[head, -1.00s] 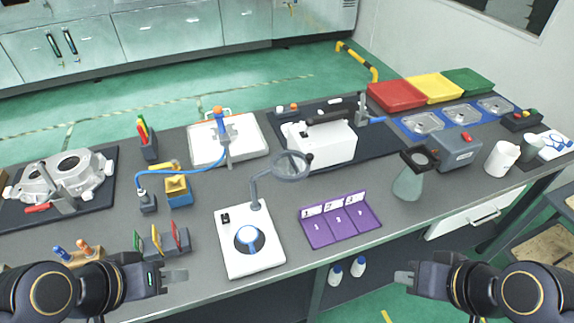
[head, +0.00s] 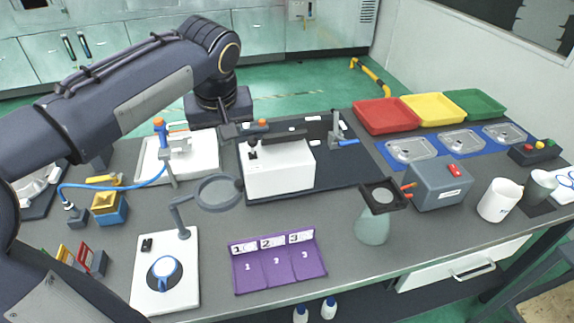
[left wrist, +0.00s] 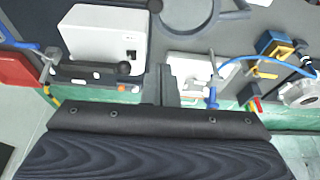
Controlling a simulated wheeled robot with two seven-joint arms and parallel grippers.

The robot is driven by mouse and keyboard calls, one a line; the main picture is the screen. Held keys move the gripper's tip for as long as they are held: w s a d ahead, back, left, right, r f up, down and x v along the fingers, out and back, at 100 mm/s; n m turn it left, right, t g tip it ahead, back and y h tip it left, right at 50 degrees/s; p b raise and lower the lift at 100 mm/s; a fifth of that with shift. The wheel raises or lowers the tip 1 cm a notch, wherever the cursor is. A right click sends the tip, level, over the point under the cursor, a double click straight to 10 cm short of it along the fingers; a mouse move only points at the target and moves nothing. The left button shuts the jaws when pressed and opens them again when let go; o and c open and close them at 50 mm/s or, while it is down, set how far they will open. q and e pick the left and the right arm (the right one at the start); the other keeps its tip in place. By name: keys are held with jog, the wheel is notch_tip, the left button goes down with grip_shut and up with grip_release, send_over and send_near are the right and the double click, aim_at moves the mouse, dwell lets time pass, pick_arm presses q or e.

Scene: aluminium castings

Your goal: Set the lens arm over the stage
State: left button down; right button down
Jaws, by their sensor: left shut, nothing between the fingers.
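The lens arm (head: 182,218) rises from the back right of a white base (head: 187,292). Its round lens ring (head: 239,205) is out to the back right, beyond the base and not above the stage. In the left wrist view the lens ring (left wrist: 215,17) is at the top, partly cut off. My left gripper (head: 230,131) is shut and empty, behind the lens ring and above the bench; its fingers also show in the left wrist view (left wrist: 159,85). My right gripper is out of view.
A purple numbered tray (head: 277,279) lies right of the base. A green-grey flask (head: 372,228) stands farther right.

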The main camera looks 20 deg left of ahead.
pick_arm(q)
jog(key=shift+w+d+r, duration=0.1)
jog(key=shift+w+d, duration=0.25)
jog(key=shift+w, duration=0.3)
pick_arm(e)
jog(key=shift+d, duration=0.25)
pick_arm(q)
notch_tip(320, 180, down, 10)
jog(key=shift+s+d, duration=0.15)
jog(key=shift+s, duration=0.05)
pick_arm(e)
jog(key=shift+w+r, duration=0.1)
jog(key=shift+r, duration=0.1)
